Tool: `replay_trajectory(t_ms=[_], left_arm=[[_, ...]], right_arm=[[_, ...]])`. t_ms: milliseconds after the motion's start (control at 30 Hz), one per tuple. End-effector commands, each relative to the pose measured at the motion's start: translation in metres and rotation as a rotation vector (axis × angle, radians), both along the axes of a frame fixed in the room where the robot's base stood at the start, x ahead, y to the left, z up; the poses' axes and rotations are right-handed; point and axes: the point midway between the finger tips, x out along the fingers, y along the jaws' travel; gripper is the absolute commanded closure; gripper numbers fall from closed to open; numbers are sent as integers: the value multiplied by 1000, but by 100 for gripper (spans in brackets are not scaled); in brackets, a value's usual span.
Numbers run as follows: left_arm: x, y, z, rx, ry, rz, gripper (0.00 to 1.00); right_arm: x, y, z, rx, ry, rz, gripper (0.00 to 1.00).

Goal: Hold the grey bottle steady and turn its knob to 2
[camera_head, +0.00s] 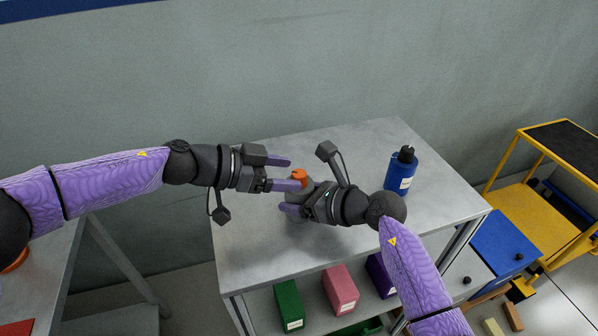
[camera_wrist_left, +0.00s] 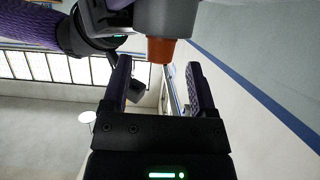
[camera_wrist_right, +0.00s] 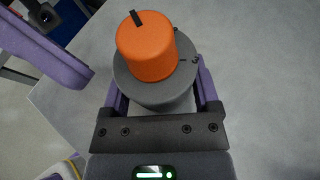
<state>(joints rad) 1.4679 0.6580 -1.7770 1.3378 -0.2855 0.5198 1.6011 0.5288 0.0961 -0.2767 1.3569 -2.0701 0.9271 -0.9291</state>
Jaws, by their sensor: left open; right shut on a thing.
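The grey bottle (camera_wrist_right: 160,92) stands on the grey table top (camera_head: 262,248) with an orange knob (camera_head: 299,176) on its top. My right gripper (camera_head: 298,196) is shut on the bottle's body, one finger on each side in the right wrist view.
A blue bottle (camera_head: 402,171) with a black cap stands at the right of the table. Green (camera_head: 289,305), pink (camera_head: 340,288) and purple boxes are on the shelf below. A yellow cart (camera_head: 545,205) stands at the right. The table's front left is clear.

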Motion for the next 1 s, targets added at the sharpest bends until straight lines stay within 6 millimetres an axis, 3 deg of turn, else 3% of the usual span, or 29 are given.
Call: replay_trajectory(t_ms=[200,467,800,1000], left_arm=[[8,-26,-11,0,-1,-2,25],[9,-27,-11,1,-2,-1,25],[9,-27,-11,1,-3,-1,97],[9,-27,-11,1,-3,-10,100]], right_arm=[[0,0,0,1,-1,-1,100],[0,0,0,1,-1,-1,100],[0,0,0,1,-1,0,100],[0,0,0,1,-1,0,100]])
